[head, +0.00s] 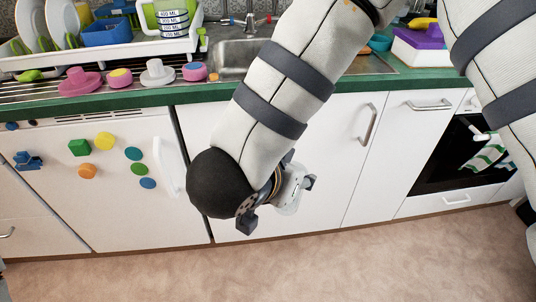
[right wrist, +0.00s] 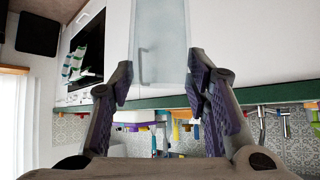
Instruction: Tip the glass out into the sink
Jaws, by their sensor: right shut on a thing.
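The glass (right wrist: 160,42) is a pale, see-through vessel in the upper middle of the right wrist view. My right gripper (right wrist: 163,88) is shut on it, with one finger on each side. A cabinet handle shows through the glass. In the head view my right gripper (head: 281,202) is partly hidden behind my black wrist, low in front of the white cabinet doors; I cannot make out the glass there. The steel sink (head: 231,58) is set in the green-edged counter, above and behind the gripper; my arm hides much of it. My left gripper is in neither view.
The green counter edge (head: 125,103) runs between gripper and sink. Pink and white hat-like items, including a white one (head: 157,73), stand left of the sink beside a dish rack (head: 100,50). An oven (head: 462,155) is at right. The floor in front is clear. The right wrist view is upside down.

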